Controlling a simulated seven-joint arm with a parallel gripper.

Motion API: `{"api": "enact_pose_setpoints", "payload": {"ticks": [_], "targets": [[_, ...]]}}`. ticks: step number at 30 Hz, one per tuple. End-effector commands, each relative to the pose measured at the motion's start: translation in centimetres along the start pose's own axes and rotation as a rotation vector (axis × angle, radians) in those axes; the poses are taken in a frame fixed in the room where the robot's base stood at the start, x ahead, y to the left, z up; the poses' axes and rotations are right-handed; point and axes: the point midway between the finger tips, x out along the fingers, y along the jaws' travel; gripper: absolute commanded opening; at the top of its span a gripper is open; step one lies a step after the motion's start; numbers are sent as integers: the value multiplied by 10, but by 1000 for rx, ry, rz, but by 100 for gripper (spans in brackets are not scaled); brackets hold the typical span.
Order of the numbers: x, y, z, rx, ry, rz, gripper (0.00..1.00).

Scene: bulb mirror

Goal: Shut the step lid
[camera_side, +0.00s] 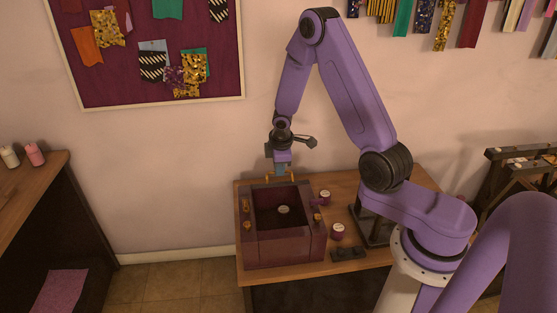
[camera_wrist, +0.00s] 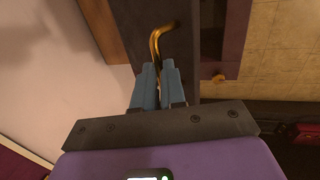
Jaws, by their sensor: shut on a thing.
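A dark maroon box (camera_side: 279,249) stands on the wooden table in the side view, its top open and a small pale round thing (camera_side: 284,209) inside. My gripper (camera_side: 281,172) points down over the box's back edge. In the wrist view its blue fingers (camera_wrist: 161,68) are closed around the lower end of a bent gold handle (camera_wrist: 155,42). The handle lies against a dark panel (camera_wrist: 184,22), which looks like the lid. In the side view the lid is hard to make out behind the box opening, and its exact angle cannot be told.
Gold fittings (camera_side: 246,206) sit on the box's left rim. Two small jars (camera_side: 325,197) (camera_side: 338,231) stand right of the box, with a dark low block (camera_side: 348,253) in front of them. The wall is close behind the table (camera_side: 345,187). Space above the box opening is clear.

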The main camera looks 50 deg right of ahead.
Motion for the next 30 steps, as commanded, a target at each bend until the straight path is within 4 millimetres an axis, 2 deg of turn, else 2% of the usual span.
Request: {"api": "enact_pose_setpoints", "payload": {"ticks": [1, 28, 29, 30], "targets": [[2, -6, -1, -12, -4, -4, 0], [36, -65, 0, -10, -4, -8, 0], [36, -65, 0, -10, -4, -7, 5], [36, -64, 1, -8, -3, -6, 18]]}}
